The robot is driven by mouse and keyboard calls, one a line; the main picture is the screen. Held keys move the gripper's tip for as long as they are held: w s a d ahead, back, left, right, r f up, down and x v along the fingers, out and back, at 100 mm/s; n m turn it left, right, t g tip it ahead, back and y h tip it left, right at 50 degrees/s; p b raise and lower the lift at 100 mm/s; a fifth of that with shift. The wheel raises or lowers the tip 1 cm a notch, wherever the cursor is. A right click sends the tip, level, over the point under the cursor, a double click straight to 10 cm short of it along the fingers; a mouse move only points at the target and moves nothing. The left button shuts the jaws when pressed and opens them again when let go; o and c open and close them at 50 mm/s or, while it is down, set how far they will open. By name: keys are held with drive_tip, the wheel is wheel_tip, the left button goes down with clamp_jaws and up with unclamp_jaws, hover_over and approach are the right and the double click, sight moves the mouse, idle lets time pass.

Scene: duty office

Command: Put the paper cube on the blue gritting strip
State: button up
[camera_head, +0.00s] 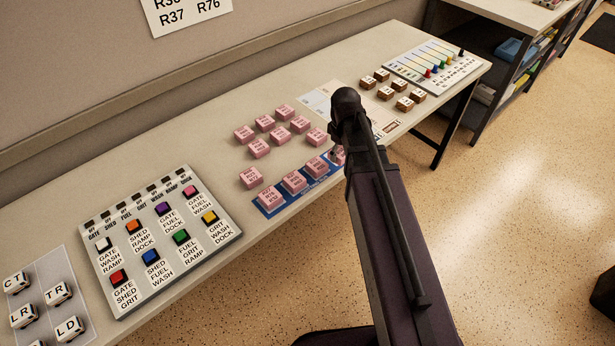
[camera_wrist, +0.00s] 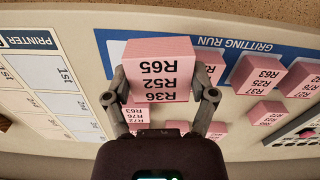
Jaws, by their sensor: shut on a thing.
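My gripper (camera_wrist: 167,88) is shut on a pink paper cube (camera_wrist: 152,54) in the wrist view, one finger on each side. Its labels read R65, R52 and R36. The blue gritting strip (camera_wrist: 215,46) runs behind it, and the cube overlaps the strip's left end in that view. I cannot tell whether it touches the strip. In the head view the strip (camera_head: 284,202) lies along the table's front edge with three pink cubes on it, one being this front cube (camera_head: 270,197). My arm hides the strip's right end and most of my gripper there.
Several loose pink cubes (camera_head: 265,123) stand behind the strip. A button panel (camera_head: 150,240) is at left, with white lettered blocks (camera_head: 58,292) beyond it. Brown blocks (camera_head: 386,93) and a peg board (camera_head: 436,66) are at the right. A printed sheet (camera_wrist: 35,85) lies beside the strip.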

drive_tip(key=s+d+m, duration=0.1)
drive_tip(key=s+d, duration=0.3)
drive_tip(key=s, duration=0.6)
drive_tip(key=shift+s, duration=0.15)
drive_tip(key=shift+r, duration=0.1)
drive_tip(key=w+a, duration=0.1)
drive_tip(key=w, duration=0.3)
drive_tip(key=w+a+f, duration=0.1)
drive_tip(key=w, duration=0.4)
drive_tip(key=w+a+b, duration=0.1)
drive_tip(key=w, duration=0.4)
drive_tip(key=shift+w+a+f, duration=0.1)
drive_tip(key=shift+w+f, duration=0.05)
drive_tip(key=shift+w, duration=0.1)
drive_tip(key=shift+w, duration=0.3)
drive_tip(key=shift+w+a+f+b, duration=0.1)
drive_tip(key=shift+w+f+b, duration=0.05)
drive_tip(key=shift+f+b, duration=0.4)
drive_tip(key=shift+w+a+f+b, duration=0.1)
drive_tip(key=shift+f+b, duration=1.2)
drive_tip(key=shift+b, duration=0.05)
drive_tip(key=shift+f, duration=0.2)
